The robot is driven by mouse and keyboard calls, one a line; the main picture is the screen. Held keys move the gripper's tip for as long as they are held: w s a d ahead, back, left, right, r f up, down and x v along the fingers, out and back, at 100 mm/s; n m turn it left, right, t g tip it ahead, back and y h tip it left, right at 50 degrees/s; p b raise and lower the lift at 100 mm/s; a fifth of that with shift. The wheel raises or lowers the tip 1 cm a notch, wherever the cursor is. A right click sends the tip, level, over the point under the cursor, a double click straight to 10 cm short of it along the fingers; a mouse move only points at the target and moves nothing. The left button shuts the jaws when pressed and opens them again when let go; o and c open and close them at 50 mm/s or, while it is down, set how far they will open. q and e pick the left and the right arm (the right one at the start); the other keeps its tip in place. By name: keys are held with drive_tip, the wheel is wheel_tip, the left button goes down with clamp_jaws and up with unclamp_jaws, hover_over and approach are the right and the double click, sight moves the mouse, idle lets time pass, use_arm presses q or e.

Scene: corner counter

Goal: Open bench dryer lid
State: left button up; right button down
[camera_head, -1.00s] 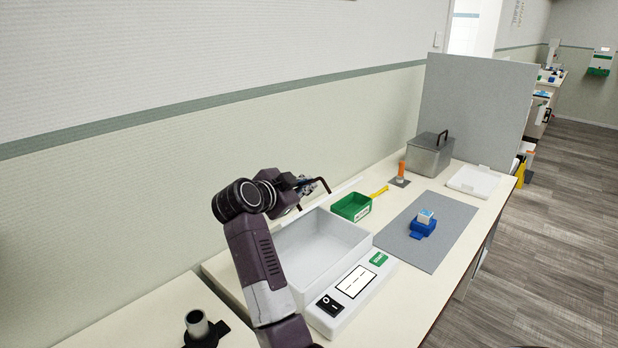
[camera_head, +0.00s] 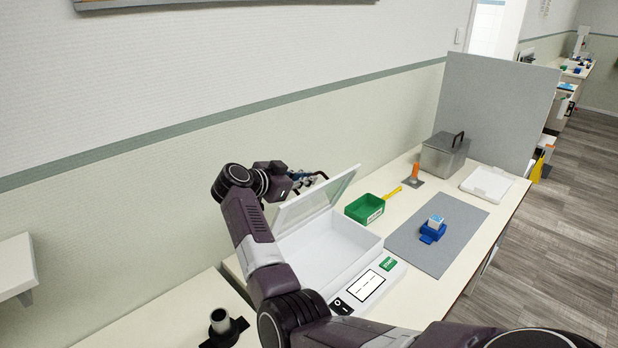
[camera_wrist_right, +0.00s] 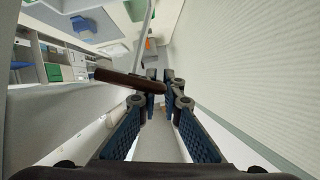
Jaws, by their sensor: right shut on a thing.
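The bench dryer (camera_head: 352,248) is a white open-topped box on the counter, with a display and a green button on its front panel. Its lid (camera_head: 318,198) is a pale frame with a clear pane, raised and tilted up at the back edge. My right gripper (camera_head: 306,180) is at the lid's upper edge, shut on the dark lid handle (camera_wrist_right: 125,80), which crosses the fingertips in the right wrist view (camera_wrist_right: 162,82). My arm hides part of the dryer's left side. My left gripper is not in view.
A green bin (camera_head: 364,209) stands just behind the dryer's right side. A grey mat (camera_head: 455,243) carries a blue holder (camera_head: 432,233). A metal box (camera_head: 440,158) and white tray (camera_head: 487,184) stand further back. The wall is close behind the lid.

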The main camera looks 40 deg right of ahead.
drive_tip(key=shift+f, duration=0.1)
drive_tip(key=c, duration=2.1)
unclamp_jaws()
drive_tip(key=shift+a, duration=0.1)
drive_tip(key=v, duration=1.2)
